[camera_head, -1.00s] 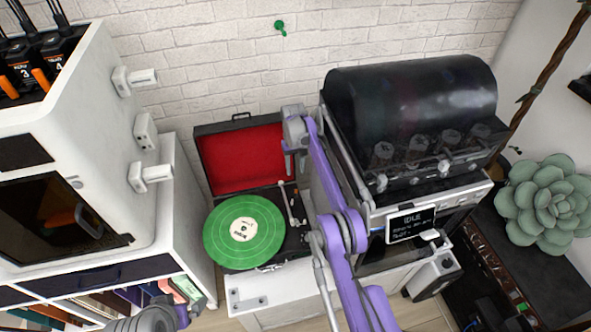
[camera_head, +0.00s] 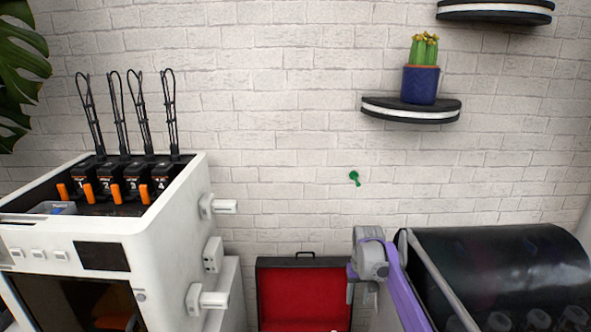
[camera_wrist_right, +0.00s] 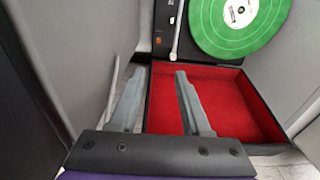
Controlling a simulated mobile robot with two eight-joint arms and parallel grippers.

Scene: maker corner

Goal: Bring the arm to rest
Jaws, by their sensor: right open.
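My right arm (camera_head: 401,295) is purple and grey and comes up from below in the head view. Its gripper (camera_head: 352,284) is beside the right edge of the red-lined lid of a record player (camera_head: 290,290). In the right wrist view the two grey fingers (camera_wrist_right: 160,98) are apart, with nothing between them. The red-lined lid (camera_wrist_right: 235,100) lies beneath and to the right of the fingers there, and a green record (camera_wrist_right: 235,22) is beyond it. My left gripper is in neither view.
A white multi-spool printer (camera_head: 170,240) stands at the left. A machine with a dark domed cover (camera_head: 500,265) stands close to the right arm. A shelf (camera_head: 410,109) holds a potted cactus (camera_head: 421,85). The wall between has a small green peg (camera_head: 354,178).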

